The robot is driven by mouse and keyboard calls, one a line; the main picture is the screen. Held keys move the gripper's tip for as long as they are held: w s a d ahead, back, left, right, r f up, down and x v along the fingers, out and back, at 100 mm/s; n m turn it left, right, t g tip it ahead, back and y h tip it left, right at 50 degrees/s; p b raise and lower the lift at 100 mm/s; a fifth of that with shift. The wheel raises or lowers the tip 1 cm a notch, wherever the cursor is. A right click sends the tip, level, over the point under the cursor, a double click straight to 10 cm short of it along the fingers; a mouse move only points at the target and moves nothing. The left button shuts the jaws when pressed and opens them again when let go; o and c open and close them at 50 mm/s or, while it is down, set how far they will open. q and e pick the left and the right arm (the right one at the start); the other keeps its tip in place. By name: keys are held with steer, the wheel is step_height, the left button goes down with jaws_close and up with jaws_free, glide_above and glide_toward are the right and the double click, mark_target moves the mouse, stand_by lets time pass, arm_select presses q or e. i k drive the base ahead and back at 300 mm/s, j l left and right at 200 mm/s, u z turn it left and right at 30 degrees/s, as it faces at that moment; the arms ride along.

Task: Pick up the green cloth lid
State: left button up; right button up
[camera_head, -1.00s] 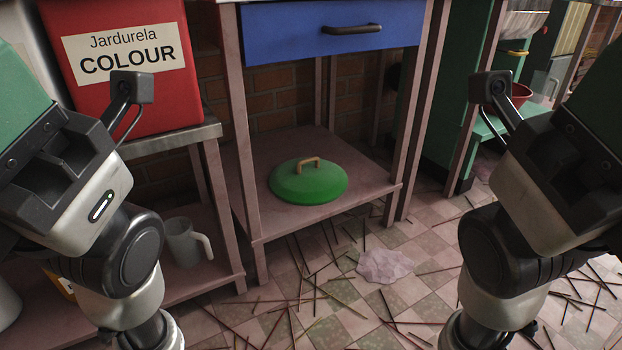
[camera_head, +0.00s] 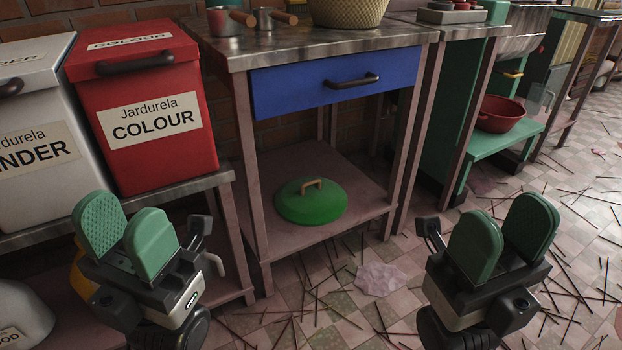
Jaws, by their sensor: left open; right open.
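The green lid (camera_head: 312,206) is a round dome with a tan arched handle (camera_head: 312,184) on top. It rests on the low shelf (camera_head: 280,238) of the table with the blue drawer. My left gripper (camera_head: 124,238) has green pads, is open and empty, and is in the lower left, to the left of the lid and nearer to me. My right gripper (camera_head: 504,238) is open and empty in the lower right, to the right of the lid and nearer to me. Neither gripper touches the lid.
The blue drawer (camera_head: 335,82) and metal tabletop (camera_head: 310,44) are above the shelf, with legs at its corners. A red bin (camera_head: 150,150) and a white bin (camera_head: 35,185) stand to the left. Thin sticks and a pale crumpled patch (camera_head: 382,279) lie on the tiled floor.

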mark_target(309, 200)
steer(key=i+l+u, duration=0.1)
steer(key=u, duration=0.7)
steer(key=i+l+u, duration=0.15)
steer(key=l+u, duration=0.2)
steer(key=l, duration=0.55)
steer(key=l+u, duration=0.4)
steer(key=l, duration=0.5)
steer(key=i+l, duration=0.15)
steer(key=l, duration=0.2)
steer(key=i+l, duration=0.2)
steer(key=l, duration=0.1)
